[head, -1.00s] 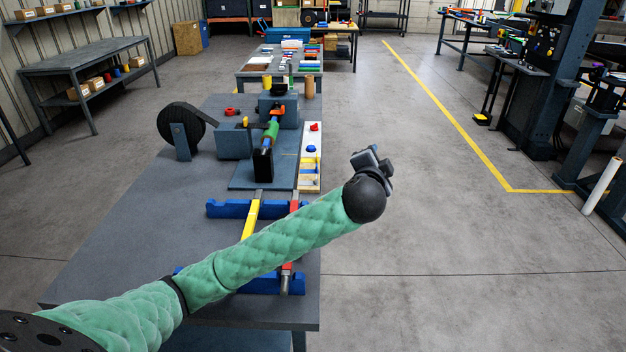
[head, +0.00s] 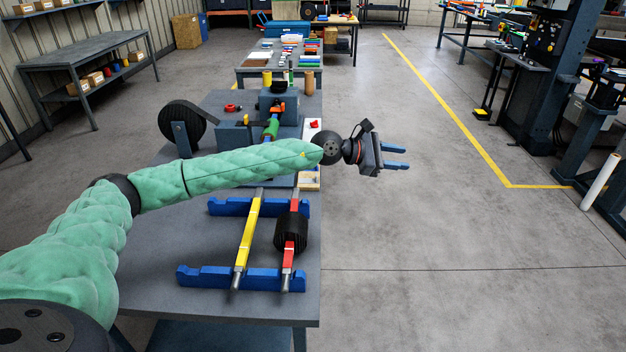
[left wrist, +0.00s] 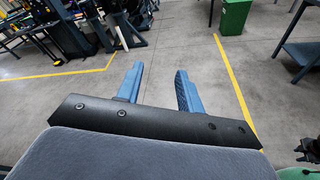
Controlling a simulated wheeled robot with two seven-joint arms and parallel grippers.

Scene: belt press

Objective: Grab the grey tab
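I cannot single out a grey tab in either view. The belt device (head: 235,140) is on the table, and my left arm crosses in front of part of it. My left gripper (head: 407,157) is to the right of the table, over open floor, its blue fingers pointing right. In the left wrist view its fingers (left wrist: 160,72) stand apart with nothing between them. A dark part beside a green sleeve shows at the right edge of the left wrist view; it looks like my right arm, its fingers unclear.
A yellow bar (head: 247,235) and a red bar (head: 288,254) with a black roller (head: 290,231) lie across blue holders (head: 240,278) on the near table. A black wheel (head: 182,122) stands at its left.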

